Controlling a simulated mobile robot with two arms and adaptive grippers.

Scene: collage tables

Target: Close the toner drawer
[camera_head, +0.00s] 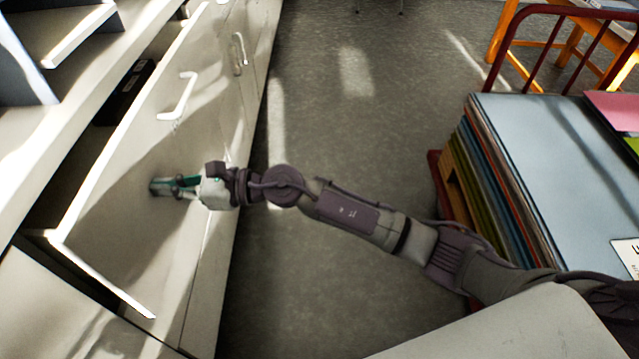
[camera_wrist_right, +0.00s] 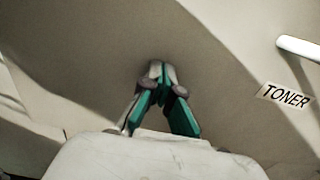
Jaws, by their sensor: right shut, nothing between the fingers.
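The toner drawer (camera_head: 120,165) stands partly open on the left in the head view, with its pale front pulled out from the cabinet. Its white bar handle (camera_head: 178,97) is on the front; the handle also shows in the right wrist view (camera_wrist_right: 300,47), beside a "TONER" label (camera_wrist_right: 284,96). My right gripper (camera_head: 158,186) is shut and empty, its tips at the drawer front, away from the handle. In the right wrist view its green-padded fingers (camera_wrist_right: 157,70) meet at or very near the panel; firm contact is hard to tell. My left gripper is not in view.
A black box (camera_head: 130,88) sits inside the open drawer. Another handle (camera_head: 239,54) is on the cabinet front farther back. A red-framed cart with stacked coloured sheets (camera_head: 550,150) stands at right, close to my right arm. Grey floor (camera_head: 340,130) between is clear.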

